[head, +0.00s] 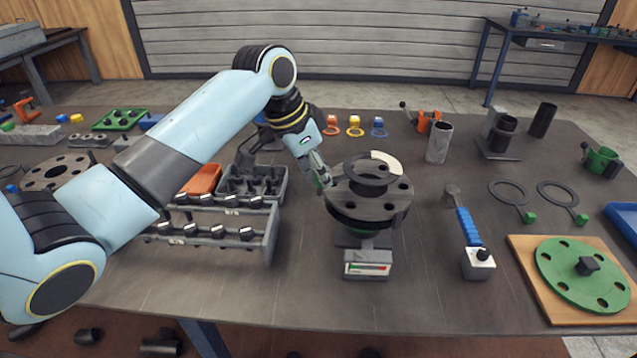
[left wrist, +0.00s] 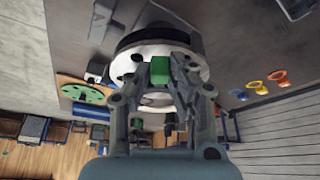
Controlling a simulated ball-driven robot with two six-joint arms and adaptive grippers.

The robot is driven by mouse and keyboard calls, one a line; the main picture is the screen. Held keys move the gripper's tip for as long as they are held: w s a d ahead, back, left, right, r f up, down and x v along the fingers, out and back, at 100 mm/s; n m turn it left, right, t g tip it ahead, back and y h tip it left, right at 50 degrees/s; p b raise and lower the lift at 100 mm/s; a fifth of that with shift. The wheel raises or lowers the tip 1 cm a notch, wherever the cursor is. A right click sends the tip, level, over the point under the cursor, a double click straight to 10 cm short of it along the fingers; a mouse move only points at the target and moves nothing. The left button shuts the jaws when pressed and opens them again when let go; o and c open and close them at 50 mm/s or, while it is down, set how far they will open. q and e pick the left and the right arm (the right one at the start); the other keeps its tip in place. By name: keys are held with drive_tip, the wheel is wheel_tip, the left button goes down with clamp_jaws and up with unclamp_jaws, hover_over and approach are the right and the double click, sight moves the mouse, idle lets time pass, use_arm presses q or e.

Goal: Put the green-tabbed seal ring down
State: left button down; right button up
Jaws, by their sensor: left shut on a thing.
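My left gripper (head: 325,180) is shut on the seal ring (head: 367,183), a thin dark ring. The green tab (left wrist: 160,69) shows between the fingers in the left wrist view; in the head view the fingers hide it. The ring lies over the top face of the grey round pipe flange (head: 400,200) mid-table. I cannot tell whether it touches the flange. A pale crescent shows at the flange's far right. Two similar dark rings with green tabs, one (head: 494,184) and another (head: 543,187), lie flat on the table to the right. My right gripper is not in view.
A bolt rack (head: 268,240) and a grey bin (head: 277,186) stand left of the flange. A blue-handled tool (head: 468,226) lies to its right. A green disc (head: 560,262) on a wooden board (head: 535,300) is at the front right. Bare table lies between flange and tool.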

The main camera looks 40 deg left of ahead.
sight(315, 184)
use_arm(q)
drive_tip(key=shift+a+f, duration=0.15)
drive_tip(key=shift+f, duration=0.05)
wheel_tip(315, 184, down, 2)
drive_tip(key=shift+s+f+p, duration=0.1)
drive_tip(key=shift+p, duration=0.5)
drive_tip(key=shift+f+p, duration=0.3)
drive_tip(key=shift+p, duration=0.05)
drive_tip(key=shift+f, duration=0.35)
drive_tip(key=c, duration=1.2)
unclamp_jaws()
drive_tip(key=shift+f, duration=0.1)
